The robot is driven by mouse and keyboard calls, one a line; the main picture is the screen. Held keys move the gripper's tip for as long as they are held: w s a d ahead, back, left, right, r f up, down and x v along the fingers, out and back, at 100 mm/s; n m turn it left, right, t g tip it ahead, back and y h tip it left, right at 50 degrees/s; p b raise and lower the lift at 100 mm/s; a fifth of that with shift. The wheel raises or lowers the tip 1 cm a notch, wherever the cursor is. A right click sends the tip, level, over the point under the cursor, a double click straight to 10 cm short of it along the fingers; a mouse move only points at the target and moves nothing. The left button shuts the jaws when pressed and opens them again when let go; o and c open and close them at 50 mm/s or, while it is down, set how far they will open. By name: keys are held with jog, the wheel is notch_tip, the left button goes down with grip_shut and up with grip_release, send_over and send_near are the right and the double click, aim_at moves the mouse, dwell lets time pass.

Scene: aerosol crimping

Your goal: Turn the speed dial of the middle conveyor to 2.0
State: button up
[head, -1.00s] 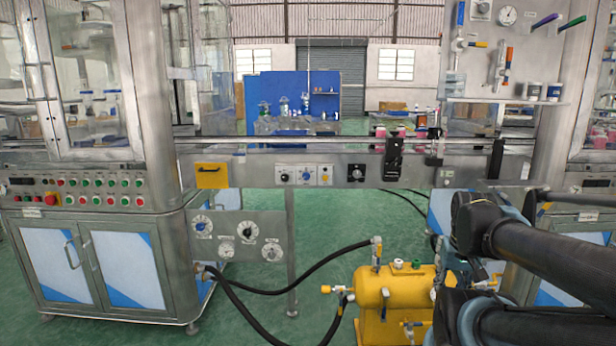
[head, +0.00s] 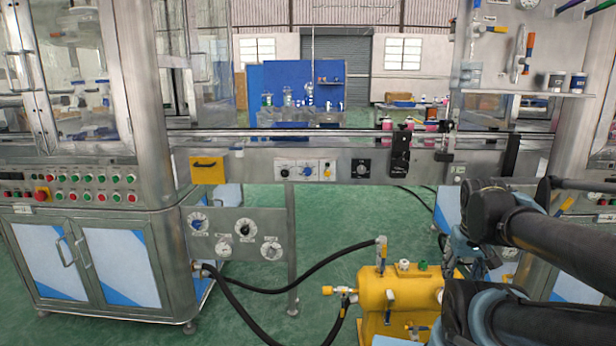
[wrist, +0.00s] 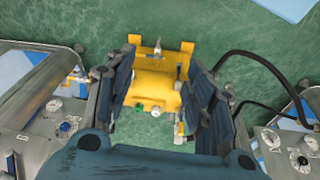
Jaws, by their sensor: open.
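The middle conveyor (head: 260,165) runs across the head view between two machine cabinets. On its front are a black-framed dial (head: 361,168), probably the speed dial, and a white panel with smaller knobs (head: 303,170). The dial's setting is too small to read. In the wrist view my gripper (wrist: 162,58) is open and empty, its two dark fingers spread above the floor and a yellow tank (wrist: 153,85). A metal rail with a dial (wrist: 53,105) shows left of the fingers; I cannot tell if it is the same dial. The gripper is apart from all dials.
The yellow tank (head: 395,290) with valves and black hoses (head: 330,265) stands on the floor before the conveyor. A gauge panel (head: 235,225) hangs below it at left. A cabinet (head: 95,260) stands at left. Green floor is open between.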

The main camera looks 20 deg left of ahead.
jog(key=w+a+r+n+t+h, duration=0.25)
jog(key=w+n, duration=0.35)
jog(key=w, duration=0.4)
jog(key=w+a+r+n+t+h, duration=0.1)
jog(key=w+a+r+n+t, duration=0.3)
jog(key=w, duration=0.6)
jog(key=n+t+y, duration=0.8)
jog(key=n+y, duration=0.1)
jog(key=n, duration=1.2)
send_near(308, 172)
jog(key=shift+h, duration=0.25)
jog(key=x, duration=0.8)
jog(key=shift+w+a, duration=0.15)
jog(key=shift+a, duration=0.15)
